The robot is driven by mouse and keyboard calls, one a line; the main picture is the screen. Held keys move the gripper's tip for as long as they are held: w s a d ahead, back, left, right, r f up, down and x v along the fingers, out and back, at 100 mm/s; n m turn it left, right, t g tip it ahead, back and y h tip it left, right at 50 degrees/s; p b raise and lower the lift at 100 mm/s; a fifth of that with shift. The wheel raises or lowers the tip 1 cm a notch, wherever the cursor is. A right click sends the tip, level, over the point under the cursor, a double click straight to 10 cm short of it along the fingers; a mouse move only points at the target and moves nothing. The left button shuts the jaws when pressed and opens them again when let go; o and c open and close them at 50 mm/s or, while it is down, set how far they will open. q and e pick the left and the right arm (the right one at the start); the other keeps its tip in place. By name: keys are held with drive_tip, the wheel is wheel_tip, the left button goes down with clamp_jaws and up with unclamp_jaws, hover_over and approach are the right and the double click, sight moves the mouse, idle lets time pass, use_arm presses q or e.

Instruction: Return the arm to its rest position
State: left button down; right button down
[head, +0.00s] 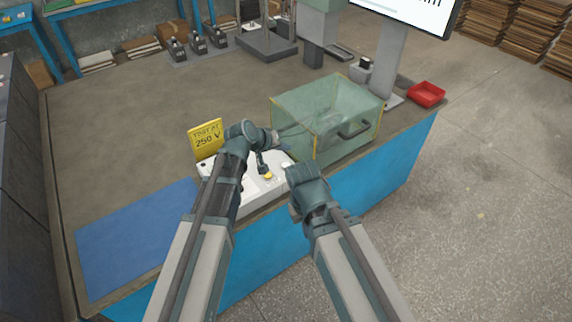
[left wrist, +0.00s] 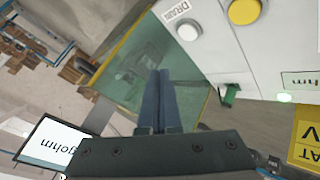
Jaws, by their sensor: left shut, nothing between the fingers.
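My left arm reaches in from the left over the white test console (head: 246,200). My left gripper (head: 277,136) is near the left side of the clear greenish box (head: 335,112). In the left wrist view its two dark fingers (left wrist: 158,98) lie together, with nothing between them. That view also shows the console's white DRAIN button (left wrist: 188,32) and yellow button (left wrist: 244,11), apart from the fingers. My right arm (head: 308,187) is folded low in front of the bench; its fingers are hidden.
A yellow 250 V sign (head: 206,139) stands behind the console. A blue mat (head: 137,240) lies at the bench's left front. A red tray (head: 426,94) sits at the right end. The bench's left middle is clear.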

idle(0.3)
use_arm(q)
drive_tip(key=s+a+m+g+y+p, duration=0.2)
drive_tip(key=s+g+y, duration=0.1)
drive_tip(key=s, duration=1)
drive_tip(key=s+a+m+g+y+p, duration=0.2)
drive_tip(key=s+a+g+y+p, duration=0.1)
drive_tip(key=s, duration=0.9)
drive_tip(key=shift+s+a+f+g+y+p, duration=0.25)
drive_tip(key=shift+s+f+g+y+p, duration=0.15)
drive_tip(key=shift+g+y, duration=0.3)
